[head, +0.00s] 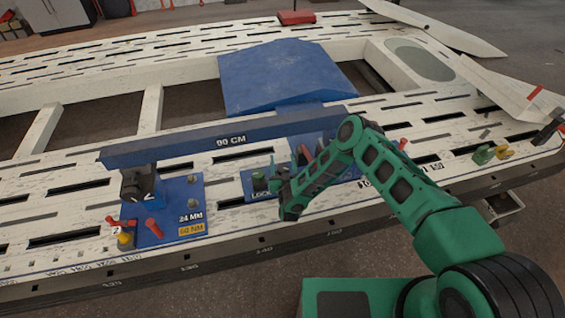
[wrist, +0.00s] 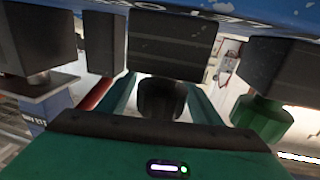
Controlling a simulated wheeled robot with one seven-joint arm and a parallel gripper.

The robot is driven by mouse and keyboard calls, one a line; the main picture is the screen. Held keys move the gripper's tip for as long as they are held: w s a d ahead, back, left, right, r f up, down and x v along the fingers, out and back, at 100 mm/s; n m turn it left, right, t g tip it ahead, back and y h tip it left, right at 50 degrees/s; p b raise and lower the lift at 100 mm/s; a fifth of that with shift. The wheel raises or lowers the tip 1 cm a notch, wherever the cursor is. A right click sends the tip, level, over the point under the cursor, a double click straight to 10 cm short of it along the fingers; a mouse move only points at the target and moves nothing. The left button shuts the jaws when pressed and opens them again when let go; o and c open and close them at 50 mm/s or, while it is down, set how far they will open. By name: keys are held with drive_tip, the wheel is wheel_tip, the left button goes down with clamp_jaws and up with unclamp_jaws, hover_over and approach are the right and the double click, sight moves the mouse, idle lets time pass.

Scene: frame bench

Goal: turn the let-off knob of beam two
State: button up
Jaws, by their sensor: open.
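A blue beam marked 90 CM (head: 235,141) spans the front of the bench. A dark block with a figure like a 2 (head: 140,184) is under its left end. My green gripper (head: 277,182) is below the middle of the beam, by a blue plate with lettering like LOCK (head: 258,196). In the wrist view, my gripper (wrist: 162,100) is open, a green finger on each side of a dark ribbed knob (wrist: 160,97). This knob hangs under a dark block (wrist: 172,42); contact is unclear. A green knob (wrist: 263,120) is to the right. No let-off label is readable.
A blue plate (head: 170,228) at left carries red handles (head: 153,228). A raised blue panel (head: 283,75) lies behind the beam. The slotted white bench (head: 60,208) surrounds these. In the wrist view, a red rod (wrist: 96,94) is left of the fingers.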

drive_tip(key=c, duration=1.1)
drive_tip(key=shift+o, duration=0.2)
drive_tip(key=shift+s+a+y, duration=0.1)
drive_tip(key=shift+y, duration=0.2)
drive_tip(key=shift+s+a+n+g+y, duration=0.1)
drive_tip(key=shift+a+n+g+y, duration=0.15)
drive_tip(key=shift+n+y, duration=0.6)
drive_tip(key=shift+a+n+g+y, duration=0.25)
drive_tip(key=shift+n+y, duration=0.4)
drive_tip(key=shift+y, duration=0.3)
drive_tip(key=shift+s+a+n+g+y, duration=0.2)
drive_tip(key=shift+n+g+y, duration=0.45)
drive_tip(key=shift+y, duration=0.4)
drive_tip(key=shift+s+a+n+g+y, duration=0.15)
drive_tip(key=shift+n+g+y, duration=0.3)
drive_tip(key=shift+n+y, duration=0.45)
drive_tip(key=shift+f+y, duration=0.1)
drive_tip(key=shift+y, duration=0.25)
drive_tip(key=o, duration=1.1)
drive_tip(key=shift+a, duration=0.1)
drive_tip(key=shift+c, duration=0.2)
